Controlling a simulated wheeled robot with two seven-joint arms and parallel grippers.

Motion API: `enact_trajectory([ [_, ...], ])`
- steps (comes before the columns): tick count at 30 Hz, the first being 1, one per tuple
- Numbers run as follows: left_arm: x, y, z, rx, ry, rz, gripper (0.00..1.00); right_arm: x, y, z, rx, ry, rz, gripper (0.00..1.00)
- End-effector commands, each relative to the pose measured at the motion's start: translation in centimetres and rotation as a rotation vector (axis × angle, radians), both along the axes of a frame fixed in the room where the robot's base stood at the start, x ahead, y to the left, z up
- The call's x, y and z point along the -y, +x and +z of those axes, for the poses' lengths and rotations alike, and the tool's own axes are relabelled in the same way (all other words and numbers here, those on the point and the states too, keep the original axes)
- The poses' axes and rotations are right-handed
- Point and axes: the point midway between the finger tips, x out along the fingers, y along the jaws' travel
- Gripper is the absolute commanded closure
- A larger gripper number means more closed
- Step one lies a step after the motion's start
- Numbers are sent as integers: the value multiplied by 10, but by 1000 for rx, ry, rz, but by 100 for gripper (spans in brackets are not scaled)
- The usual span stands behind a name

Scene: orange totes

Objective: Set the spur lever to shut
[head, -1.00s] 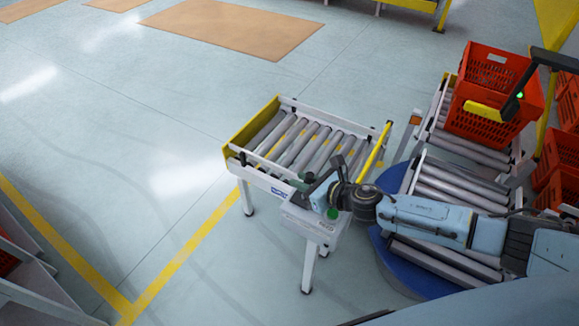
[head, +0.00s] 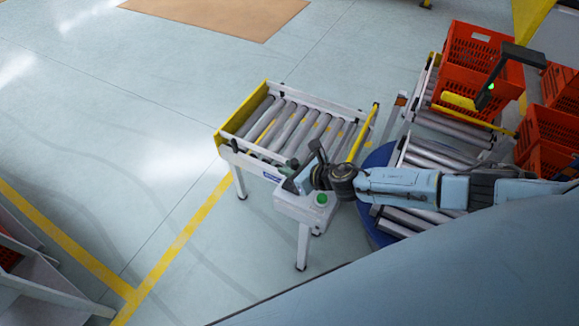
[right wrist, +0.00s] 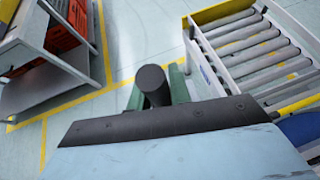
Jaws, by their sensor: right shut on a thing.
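The spur is a short roller conveyor (head: 228,150) with a yellow end plate and white side rails. A white control box (head: 293,208) with a green button (head: 321,199) sits at its near corner. My right gripper (head: 291,181) is at this box, beside the near rail. In the right wrist view, the gripper's green fingers (right wrist: 159,92) are shut on a dark round handle (right wrist: 152,78), which I take to be the spur lever's grip. The lever's base and any markings are hidden. My left gripper is not in view.
A yellow bar (head: 364,133) stands at the spur's right end, beside a blue round turntable (head: 380,156). Red totes (head: 479,58) stand on rollers at the right. A shelf rack (right wrist: 55,35) is left in the wrist view. The floor left of the spur is clear.

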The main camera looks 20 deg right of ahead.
Motion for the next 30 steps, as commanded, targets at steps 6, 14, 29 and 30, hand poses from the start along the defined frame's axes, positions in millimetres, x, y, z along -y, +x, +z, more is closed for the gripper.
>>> enact_trajectory([
  [6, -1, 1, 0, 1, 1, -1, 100, 0, 0, 0, 0, 0, -1, 59],
  [14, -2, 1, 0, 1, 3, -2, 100, 0, 0, 0, 0, 0, 0, 59],
  [29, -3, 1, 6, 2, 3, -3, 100, 30, -59, 36, -2, -3, 0, 59],
  [30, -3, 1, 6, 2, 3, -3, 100, 33, -65, 40, -2, -3, 1, 59],
])
